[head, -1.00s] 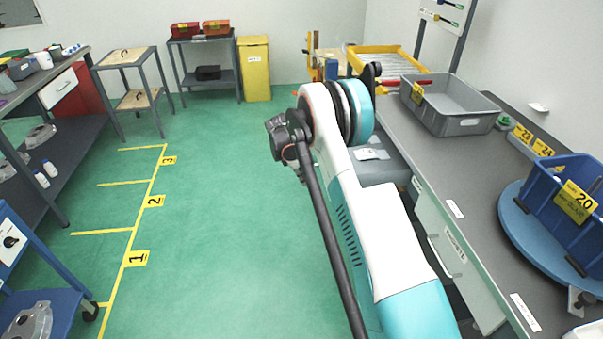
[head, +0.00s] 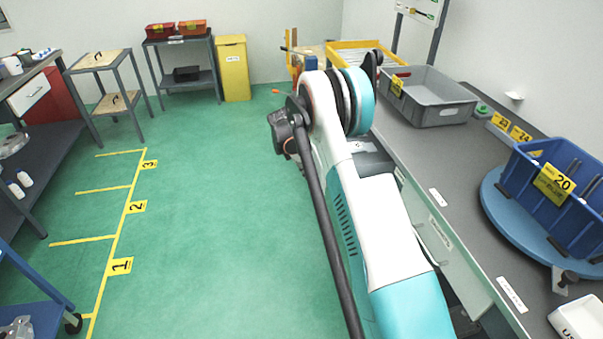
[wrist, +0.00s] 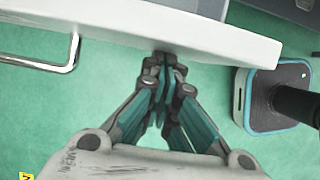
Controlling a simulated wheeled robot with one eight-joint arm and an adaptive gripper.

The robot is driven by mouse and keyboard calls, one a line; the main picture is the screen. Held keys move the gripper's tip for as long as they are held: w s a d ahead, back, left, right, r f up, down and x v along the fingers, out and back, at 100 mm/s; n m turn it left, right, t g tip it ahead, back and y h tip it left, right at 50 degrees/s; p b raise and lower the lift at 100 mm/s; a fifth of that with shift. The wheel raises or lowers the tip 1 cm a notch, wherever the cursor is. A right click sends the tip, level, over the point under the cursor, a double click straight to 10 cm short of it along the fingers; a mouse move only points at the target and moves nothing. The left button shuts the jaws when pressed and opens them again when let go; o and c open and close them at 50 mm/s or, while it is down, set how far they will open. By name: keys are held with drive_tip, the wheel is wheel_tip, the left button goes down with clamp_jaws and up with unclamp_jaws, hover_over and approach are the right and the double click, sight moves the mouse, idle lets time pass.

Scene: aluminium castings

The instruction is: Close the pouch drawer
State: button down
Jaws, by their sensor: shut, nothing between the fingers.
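In the wrist view a pale drawer front (wrist: 215,42) crosses the top, with a metal bar handle (wrist: 72,55) at its left. My gripper (wrist: 164,62) is shut and empty, its fingertips at the front's lower edge in the picture; I cannot tell whether they touch it. In the head view my arm covers much of the bench front, and my gripper is hidden. A grey surface (head: 372,163) shows beside my arm at the bench; I cannot tell if it is the drawer's inside. No pouch is visible.
The grey workbench (head: 455,165) on the right carries a grey tray (head: 445,108), a blue bin (head: 535,200) on a blue turntable (head: 497,215), and a white container (head: 578,322). The green floor (head: 205,220) left of my arm is clear. A yellow bin (head: 233,70) stands behind.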

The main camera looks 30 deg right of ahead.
drive_tip(key=s+d, duration=0.2)
drive_tip(key=d, duration=0.6)
drive_tip(key=s+d, duration=0.3)
drive_tip(key=d, duration=0.6)
drive_tip(key=s+d, duration=0.2)
drive_tip(key=d, duration=0.7)
drive_tip(key=shift+s+p, duration=0.25)
drive_tip(key=shift+p, duration=0.15)
drive_tip(key=shift+w+a, duration=0.15)
drive_tip(key=shift+a, duration=0.15)
drive_tip(key=a, duration=0.3)
drive_tip(key=shift+w, duration=0.4)
drive_tip(key=p+v, duration=0.3)
drive_tip(key=v, duration=0.7)
drive_tip(key=shift+a, duration=0.25)
drive_tip(key=shift+w, duration=0.1)
